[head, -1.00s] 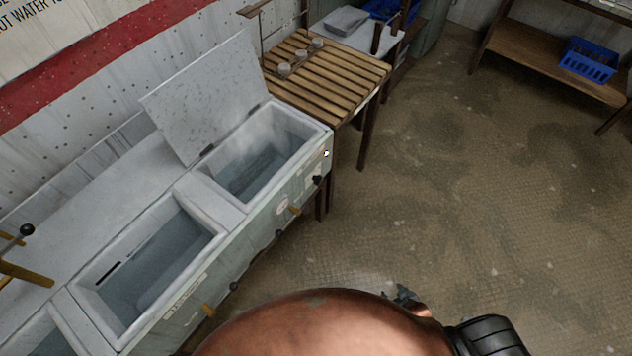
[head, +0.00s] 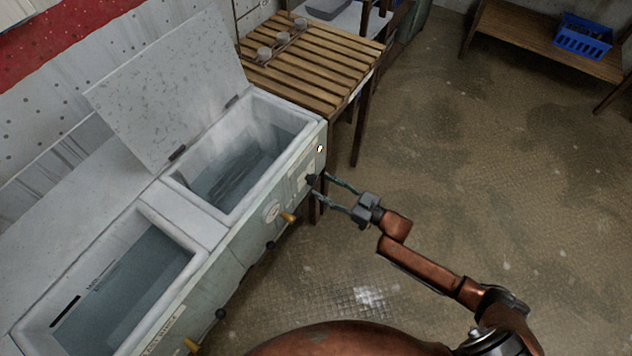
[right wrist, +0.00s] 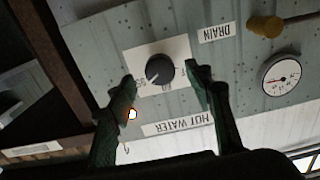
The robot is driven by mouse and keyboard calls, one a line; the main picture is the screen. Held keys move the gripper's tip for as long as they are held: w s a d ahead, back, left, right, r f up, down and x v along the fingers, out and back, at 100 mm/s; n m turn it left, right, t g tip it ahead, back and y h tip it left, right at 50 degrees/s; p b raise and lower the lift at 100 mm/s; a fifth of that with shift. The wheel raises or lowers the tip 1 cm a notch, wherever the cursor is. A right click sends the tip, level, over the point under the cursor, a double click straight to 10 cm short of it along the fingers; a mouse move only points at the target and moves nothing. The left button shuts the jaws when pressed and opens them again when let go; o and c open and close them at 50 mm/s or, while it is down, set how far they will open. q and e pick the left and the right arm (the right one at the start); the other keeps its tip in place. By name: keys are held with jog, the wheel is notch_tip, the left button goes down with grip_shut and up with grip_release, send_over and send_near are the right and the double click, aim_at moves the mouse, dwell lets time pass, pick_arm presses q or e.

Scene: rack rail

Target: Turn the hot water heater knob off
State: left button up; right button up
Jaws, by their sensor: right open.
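The hot water heater knob (right wrist: 159,69) is a black round dial with a white pointer mark on a pale plate, beside a HOT WATER label (right wrist: 178,127). In the head view the knob (head: 312,180) sits on the front panel of the sink unit near its right end. My right gripper (head: 320,190) is open, with its fingers reaching toward the panel around the knob. In the right wrist view the fingers (right wrist: 160,85) stand on both sides of the knob with gaps. My left gripper is not in view.
A yellow drain handle (right wrist: 266,26) and a round gauge (right wrist: 281,75) are close beside the knob. The open basin (head: 250,110) has a raised lid (head: 170,85). A slatted wooden table (head: 325,65) stands beyond.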

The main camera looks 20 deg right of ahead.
aim_at(315, 182)
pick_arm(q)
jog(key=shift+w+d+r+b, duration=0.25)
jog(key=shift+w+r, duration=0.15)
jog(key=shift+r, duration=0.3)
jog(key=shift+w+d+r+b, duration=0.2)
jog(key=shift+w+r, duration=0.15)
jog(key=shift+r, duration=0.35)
pick_arm(e)
jog(key=shift+x, duration=1.75)
jog(key=shift+c, duration=0.3)
jog(key=c, duration=1.1)
